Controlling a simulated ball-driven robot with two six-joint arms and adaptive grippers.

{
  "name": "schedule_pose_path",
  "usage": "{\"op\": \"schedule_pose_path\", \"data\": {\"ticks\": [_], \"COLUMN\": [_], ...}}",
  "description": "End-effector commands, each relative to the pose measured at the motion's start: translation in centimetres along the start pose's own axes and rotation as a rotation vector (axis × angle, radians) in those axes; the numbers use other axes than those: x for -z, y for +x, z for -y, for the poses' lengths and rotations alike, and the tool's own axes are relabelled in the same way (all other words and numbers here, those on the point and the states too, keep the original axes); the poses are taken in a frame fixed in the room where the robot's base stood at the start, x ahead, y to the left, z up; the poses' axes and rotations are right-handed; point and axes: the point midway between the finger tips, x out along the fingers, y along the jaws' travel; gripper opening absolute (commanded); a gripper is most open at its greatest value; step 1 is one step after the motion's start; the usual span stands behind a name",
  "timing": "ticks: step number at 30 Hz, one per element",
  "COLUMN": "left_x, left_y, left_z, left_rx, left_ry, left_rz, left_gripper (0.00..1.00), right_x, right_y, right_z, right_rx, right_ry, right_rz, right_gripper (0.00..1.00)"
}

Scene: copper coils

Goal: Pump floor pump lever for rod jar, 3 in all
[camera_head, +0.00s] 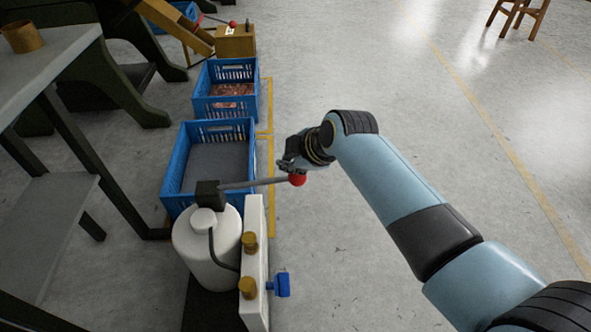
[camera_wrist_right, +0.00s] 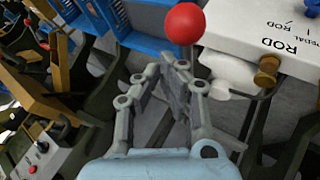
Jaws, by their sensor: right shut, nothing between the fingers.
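The pump lever is a grey bar (camera_head: 250,183) running right from a dark block on top of a white jar (camera_head: 208,250). A red ball (camera_head: 297,180) caps its end, and the bar looks close to level. My right gripper (camera_head: 286,164) is just beyond the ball, with its fingers shut and empty. In the right wrist view the red ball (camera_wrist_right: 185,23) shows past the tips of the closed fingers (camera_wrist_right: 175,68). I cannot tell whether they touch it. A white panel (camera_wrist_right: 265,35) there is marked ROD. My left gripper is not in view.
A blue crate (camera_head: 175,165) stands behind the jar, and another blue crate (camera_head: 199,104) with copper-coloured pieces stands beyond it. The panel carries brass fittings (camera_head: 249,242) and a blue part (camera_head: 282,284). A grey-topped bench (camera_head: 45,60) stands left.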

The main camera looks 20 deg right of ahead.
Motion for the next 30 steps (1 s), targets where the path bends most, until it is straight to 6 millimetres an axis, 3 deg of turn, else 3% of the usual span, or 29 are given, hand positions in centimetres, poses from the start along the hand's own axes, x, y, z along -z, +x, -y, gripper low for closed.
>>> {"op": "schedule_pose_path", "data": {"ticks": [30], "left_x": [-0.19], "left_y": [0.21], "left_z": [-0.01], "left_rx": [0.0], "left_ry": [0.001], "left_rz": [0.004], "left_gripper": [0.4], "right_x": [-0.56], "right_y": [0.75], "right_z": [0.55], "right_rx": [0.0], "right_ry": [0.0], "right_rz": [0.0], "right_gripper": [0.0]}}
